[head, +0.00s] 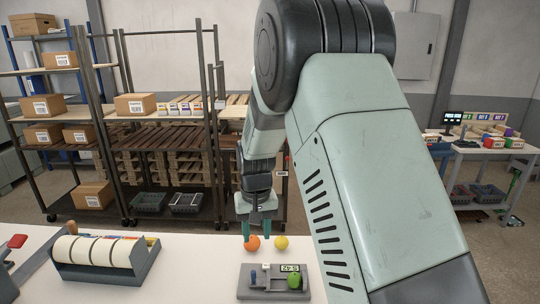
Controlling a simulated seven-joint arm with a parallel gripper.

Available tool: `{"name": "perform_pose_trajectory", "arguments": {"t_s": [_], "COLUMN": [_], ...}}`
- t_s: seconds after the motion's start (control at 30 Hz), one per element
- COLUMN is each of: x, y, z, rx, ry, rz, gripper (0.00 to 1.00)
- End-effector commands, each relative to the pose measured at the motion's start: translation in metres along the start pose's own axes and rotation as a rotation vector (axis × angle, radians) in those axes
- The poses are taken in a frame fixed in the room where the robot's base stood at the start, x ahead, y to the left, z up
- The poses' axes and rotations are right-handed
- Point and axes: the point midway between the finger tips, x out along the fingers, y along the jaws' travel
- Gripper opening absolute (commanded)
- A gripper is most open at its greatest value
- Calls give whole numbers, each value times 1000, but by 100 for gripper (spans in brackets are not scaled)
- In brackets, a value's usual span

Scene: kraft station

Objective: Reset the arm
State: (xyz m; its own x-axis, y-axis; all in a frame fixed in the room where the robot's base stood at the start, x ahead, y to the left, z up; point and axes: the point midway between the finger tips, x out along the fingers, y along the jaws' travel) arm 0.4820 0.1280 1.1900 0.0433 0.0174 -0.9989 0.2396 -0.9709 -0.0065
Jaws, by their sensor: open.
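My arm fills the middle and right of the head view. My gripper (257,230) hangs pointing down over the white table (190,275), with its greenish fingers apart around or just behind an orange ball-like object (253,243); I cannot tell whether they touch it. A yellow round object (281,242) sits just to the right of the gripper.
A tape dispenser (105,254) with several rolls stands at the left of the table. A red-handled item (17,241) is at the far left edge. Shelves with cardboard boxes (135,104) stand behind. The table between dispenser and scale is clear.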

Motion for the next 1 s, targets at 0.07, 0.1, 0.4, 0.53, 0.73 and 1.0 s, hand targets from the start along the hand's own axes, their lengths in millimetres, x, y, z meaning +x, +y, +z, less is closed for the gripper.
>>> {"name": "perform_pose_trajectory", "arguments": {"t_s": [0.07, 0.1, 0.4, 0.53, 0.73, 1.0], "x": [-45, -66, -184, -218, -245, -248], "y": [13, 20, 59, 70, 79, 81], "z": [11, 20, 108, 156, 231, 291], "rx": [19, 28, 91, 117, 158, 191], "ry": [45, 65, 206, 269, 360, 435], "rz": [-3, -3, 7, 18, 41, 68], "gripper": [42, 42, 42, 42, 42, 42]}}
